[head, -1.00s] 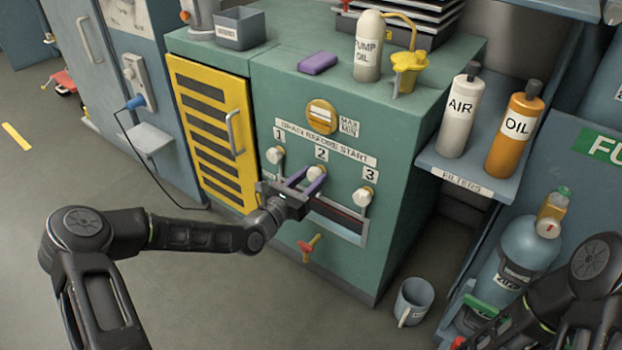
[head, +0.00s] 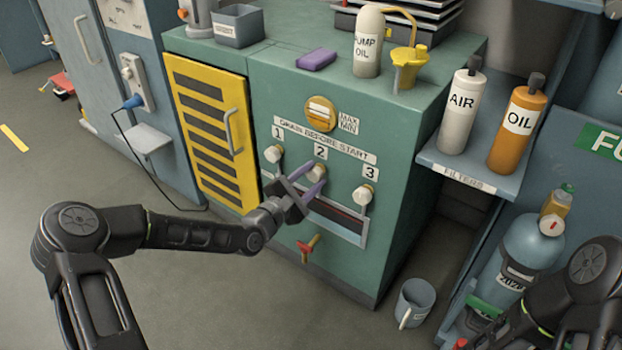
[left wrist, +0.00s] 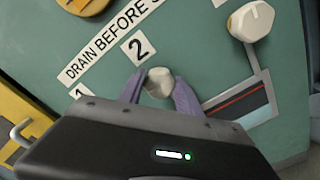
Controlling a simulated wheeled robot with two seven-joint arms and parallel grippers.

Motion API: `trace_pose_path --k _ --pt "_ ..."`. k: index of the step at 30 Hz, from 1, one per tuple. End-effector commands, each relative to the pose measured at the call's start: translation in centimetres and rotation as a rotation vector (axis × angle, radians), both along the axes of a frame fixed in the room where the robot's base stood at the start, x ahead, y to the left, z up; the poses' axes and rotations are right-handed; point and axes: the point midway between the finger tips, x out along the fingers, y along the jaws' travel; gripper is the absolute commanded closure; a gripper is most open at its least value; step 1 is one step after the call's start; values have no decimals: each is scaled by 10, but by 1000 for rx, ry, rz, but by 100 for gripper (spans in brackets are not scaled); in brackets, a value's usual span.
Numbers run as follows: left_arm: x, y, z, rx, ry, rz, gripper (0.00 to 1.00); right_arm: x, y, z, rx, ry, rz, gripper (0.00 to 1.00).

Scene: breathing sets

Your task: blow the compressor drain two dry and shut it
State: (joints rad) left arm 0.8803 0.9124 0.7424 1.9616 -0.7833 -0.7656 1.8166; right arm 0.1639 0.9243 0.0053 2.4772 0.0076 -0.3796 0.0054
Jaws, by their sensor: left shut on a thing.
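The green compressor cabinet (head: 275,95) carries three pale drain knobs under a label strip reading "DRAIN BEFORE START". Drain two (head: 319,170) is the middle knob, under the number 2. My left gripper (head: 308,186) has its purple fingers on either side of this knob and is shut on it. In the left wrist view the knob (left wrist: 159,83) sits between the two fingertips (left wrist: 160,90). Drain one (head: 273,153) is to its left and drain three (head: 362,196) to its right, both untouched. Only part of my right arm shows at the lower right; its gripper cannot be made out.
A dark slot with a red line (head: 335,217) lies below the knobs, and a red-handled valve (head: 310,248) sits lower. A yellow louvred door (head: 210,130) is at the left. A mug (head: 415,302) stands on the floor. AIR (head: 460,115) and OIL (head: 516,130) bottles stand on the right shelf.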

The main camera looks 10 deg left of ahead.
Motion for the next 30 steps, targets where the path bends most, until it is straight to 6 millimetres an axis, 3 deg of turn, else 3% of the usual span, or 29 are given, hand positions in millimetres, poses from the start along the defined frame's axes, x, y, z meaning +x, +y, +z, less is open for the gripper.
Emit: trace_pose_path --k 30 --pt "-1 -1 -6 898 -356 -2 100 5 1 -35 -2 -13 -7 64"
